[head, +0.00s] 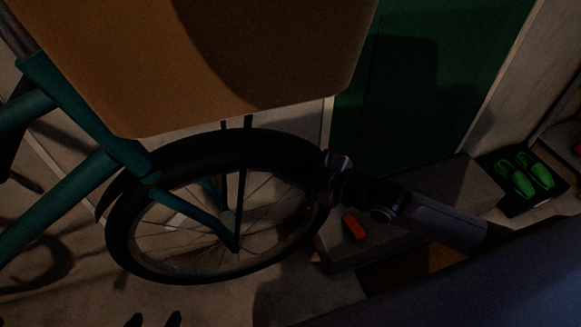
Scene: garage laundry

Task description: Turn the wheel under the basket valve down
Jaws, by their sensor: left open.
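The bicycle's front wheel (170,273) stands under the large brown basket (230,75), with its black tyre, thin spokes and teal fork in view. The valve is too small and dark to make out. The basket hides the upper part of the bicycle's front.
A small red-orange object (353,228) lies on a low ledge (350,257) right of the wheel. Green sandals (527,175) rest on a dark mat at the right. A green door (405,100) stands behind. Two dark tips (154,320) at the bottom edge are unclear.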

